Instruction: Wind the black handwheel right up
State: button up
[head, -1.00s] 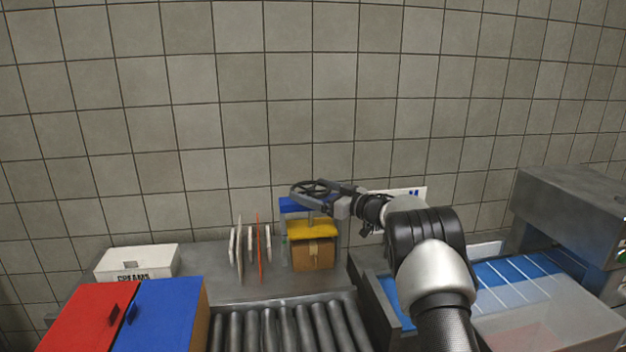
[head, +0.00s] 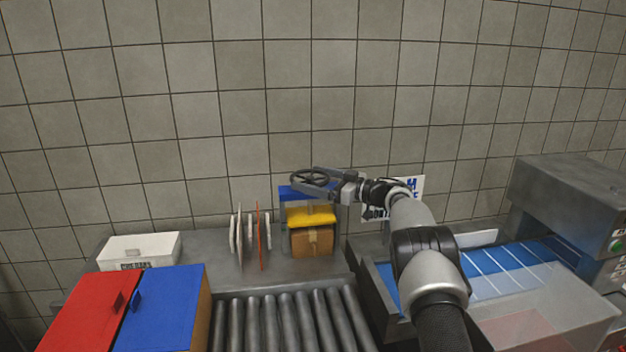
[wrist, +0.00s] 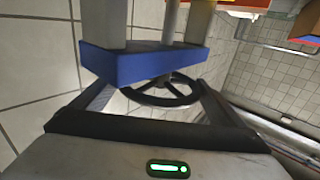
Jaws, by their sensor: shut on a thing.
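The black handwheel (head: 309,178) sits on top of a press with a blue top beam (head: 305,192). Below the beam is a yellow plate (head: 310,215), just above a brown box (head: 312,242); I cannot tell whether they touch. My gripper (head: 308,181) reaches in from the right, its two fingers on either side of the wheel. In the wrist view the handwheel (wrist: 163,98) lies between the fingers (wrist: 153,88) beside the blue beam (wrist: 140,65). The gripper is shut on the wheel; the exact contact points are hard to see.
Thin upright plates (head: 250,240) stand left of the press. Rollers (head: 285,320) run in front. A white bin (head: 140,250) and red (head: 82,310) and blue (head: 160,310) lids are at left. A blue belt (head: 500,275) and grey machine (head: 570,200) are at right.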

aim_at(313, 177)
jog(key=o, duration=0.7)
jog(key=shift+o, duration=0.2)
notch_tip(313, 177, up, 10)
jog(key=shift+r+p, duration=0.1)
jog(key=shift+p, duration=0.3)
